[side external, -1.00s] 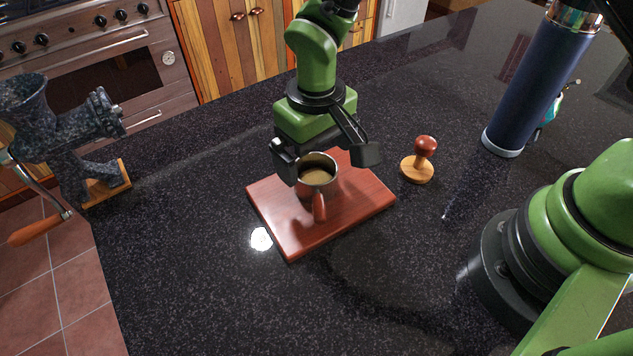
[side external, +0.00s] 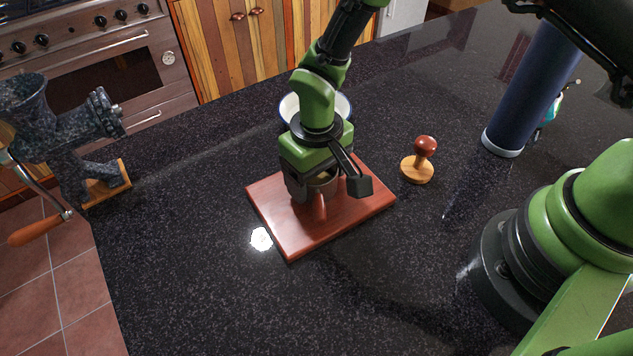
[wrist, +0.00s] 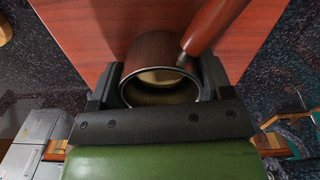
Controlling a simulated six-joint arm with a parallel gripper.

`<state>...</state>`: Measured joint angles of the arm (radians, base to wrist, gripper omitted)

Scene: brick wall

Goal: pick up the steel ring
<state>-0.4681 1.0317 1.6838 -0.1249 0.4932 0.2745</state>
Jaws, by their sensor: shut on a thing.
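The steel ring (side external: 325,184) is a round metal collar with coffee-brown material inside. It sits over the red-brown wooden board (side external: 360,205), with a red-brown handle (side external: 319,209) pointing toward the board's front. In the wrist view the steel ring (wrist: 153,48) lies between my two black fingers, and the handle (wrist: 215,22) runs up to the right. My gripper (side external: 328,185) has come down around the ring and is shut on it; it also shows in the wrist view (wrist: 160,75). The green gripper body hides part of the ring. I cannot tell whether the ring is separate from the handled part.
A wooden tamper (side external: 418,163) stands right of the board. A white bowl with a blue rim (side external: 288,107) is behind my gripper. A dark blue flask (side external: 530,92) stands at the back right, a stone-like grinder (side external: 62,125) at the left. The front counter is clear.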

